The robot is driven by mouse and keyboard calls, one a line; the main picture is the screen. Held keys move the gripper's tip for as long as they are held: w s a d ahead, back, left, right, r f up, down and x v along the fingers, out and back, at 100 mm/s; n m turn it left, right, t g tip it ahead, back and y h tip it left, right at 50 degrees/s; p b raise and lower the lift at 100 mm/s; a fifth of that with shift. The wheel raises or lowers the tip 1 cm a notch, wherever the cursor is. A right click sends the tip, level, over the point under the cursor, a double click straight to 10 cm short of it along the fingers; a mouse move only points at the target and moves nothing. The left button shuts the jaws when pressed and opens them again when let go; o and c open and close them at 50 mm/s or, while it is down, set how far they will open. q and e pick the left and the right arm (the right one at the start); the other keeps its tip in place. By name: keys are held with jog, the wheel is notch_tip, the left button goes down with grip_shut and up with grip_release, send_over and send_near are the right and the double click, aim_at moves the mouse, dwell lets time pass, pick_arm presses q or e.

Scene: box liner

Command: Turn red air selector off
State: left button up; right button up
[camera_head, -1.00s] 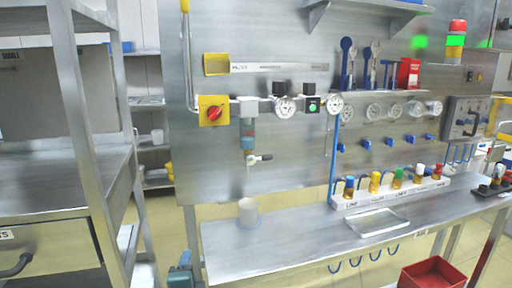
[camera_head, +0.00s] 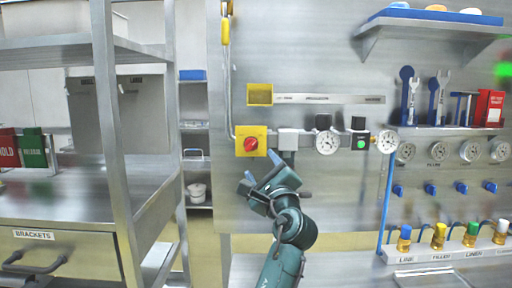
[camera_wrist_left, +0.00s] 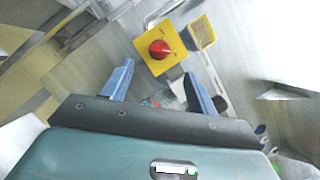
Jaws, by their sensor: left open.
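The red air selector (camera_head: 251,144) is a red knob on a yellow square plate, mounted on the steel wall panel. It also shows in the left wrist view (camera_wrist_left: 159,49), ahead of the fingers and tilted in the picture. My left gripper (camera_head: 259,176) is just below the selector in the head view, apart from it as far as I can tell. In the left wrist view its two blue fingers (camera_wrist_left: 157,84) are spread with nothing held between them. The gripper and arm hide part of the fittings below the gauge line. My right gripper is not in view.
A steel shelf rack (camera_head: 104,120) stands at left.

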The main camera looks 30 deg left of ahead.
aim_at(251, 147)
pick_arm(q)
jog(key=p+x, duration=0.2)
jog(key=x, duration=0.8)
jog(key=shift+w, duration=0.15)
jog(key=shift+f, duration=0.1)
jog(key=c, duration=1)
